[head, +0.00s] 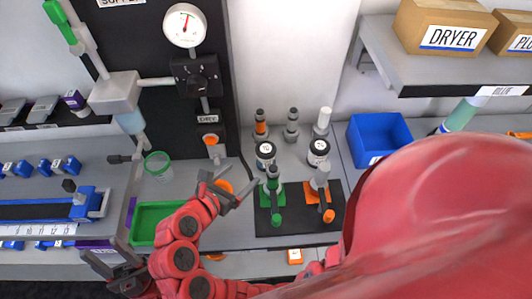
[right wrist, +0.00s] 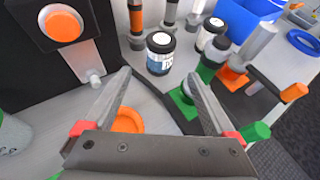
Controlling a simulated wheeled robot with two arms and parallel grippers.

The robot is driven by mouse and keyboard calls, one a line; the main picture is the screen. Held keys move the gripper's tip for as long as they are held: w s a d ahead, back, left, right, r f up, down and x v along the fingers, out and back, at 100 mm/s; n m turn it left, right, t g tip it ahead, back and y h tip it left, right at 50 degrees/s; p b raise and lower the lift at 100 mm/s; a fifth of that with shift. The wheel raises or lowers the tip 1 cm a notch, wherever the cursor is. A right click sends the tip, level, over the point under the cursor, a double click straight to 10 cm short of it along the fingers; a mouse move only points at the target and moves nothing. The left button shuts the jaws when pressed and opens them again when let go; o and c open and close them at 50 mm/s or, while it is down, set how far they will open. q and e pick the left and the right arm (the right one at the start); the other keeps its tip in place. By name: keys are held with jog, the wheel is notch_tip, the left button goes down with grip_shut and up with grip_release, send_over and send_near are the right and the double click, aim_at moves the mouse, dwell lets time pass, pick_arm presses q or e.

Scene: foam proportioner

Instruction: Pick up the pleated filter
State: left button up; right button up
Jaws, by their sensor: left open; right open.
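I cannot tell for sure which thing is the pleated filter. Small upright cylinders stand at the back: one orange and black (head: 261,122), one grey (head: 292,124), one white (head: 322,122). My right gripper (head: 238,190) is open and empty, low over the grey bench beside the black panel. An orange round piece (right wrist: 127,121) shows between its fingers in the right wrist view, lower left. A dark jar with a white lid (right wrist: 161,53) is beyond the fingertips. My left gripper (head: 108,264) is at the lower left, partly seen, and open.
A black mat (head: 290,233) holds green (head: 276,200) and orange (head: 319,190) clamps close to the right gripper. A blue bin (head: 380,137) stands right of it. A green tray (head: 150,218) and green cup (head: 158,164) are to its left. My red arm hides the lower right.

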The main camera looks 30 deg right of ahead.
aim_at(266, 152)
jog(key=x, duration=0.9)
jog(key=shift+w+d+f, duration=0.1)
jog(key=shift+w+d, duration=0.1)
jog(key=shift+d, duration=0.1)
jog(key=x, duration=0.4)
jog(key=shift+s+d, duration=0.1)
jog(key=shift+d, duration=0.1)
jog(key=shift+w+d+f, duration=0.2)
jog(key=shift+w+d, duration=0.15)
jog(key=shift+d, duration=0.1)
jog(key=shift+c, duration=0.3)
jog(key=c, duration=1.2)
jog(key=shift+o, duration=0.2)
jog(key=shift+r, duration=0.15)
